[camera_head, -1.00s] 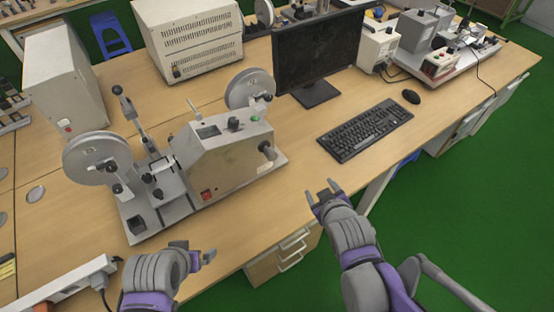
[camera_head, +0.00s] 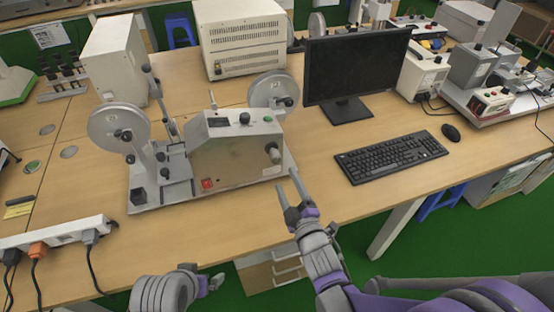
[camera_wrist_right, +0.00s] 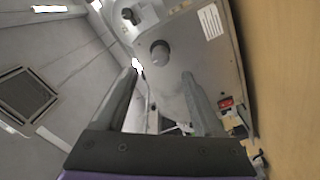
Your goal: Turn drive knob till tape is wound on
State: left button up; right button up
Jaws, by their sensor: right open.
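The tape winding machine (camera_head: 235,150) stands on the wooden table, with a grey reel at its left (camera_head: 118,127) and another at its right end (camera_head: 272,93). The drive knob (camera_head: 274,154) sticks out of the right part of its front face. My right gripper (camera_head: 287,180) is open and empty, just in front of and below the knob, apart from it. In the right wrist view, the round knob (camera_wrist_right: 160,52) shows beyond and between the open fingers (camera_wrist_right: 158,75). My left gripper (camera_head: 212,284) is low at the table's front edge; its fingers are too unclear to judge.
A keyboard (camera_head: 393,157), a mouse (camera_head: 451,132) and a monitor (camera_head: 355,68) lie right of the machine. A power strip (camera_head: 55,236) with plugs is at the front left. The table in front of the machine is clear.

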aim_at(277, 161)
jog(key=p+x, duration=0.1)
jog(key=x, duration=0.9)
grip_shut()
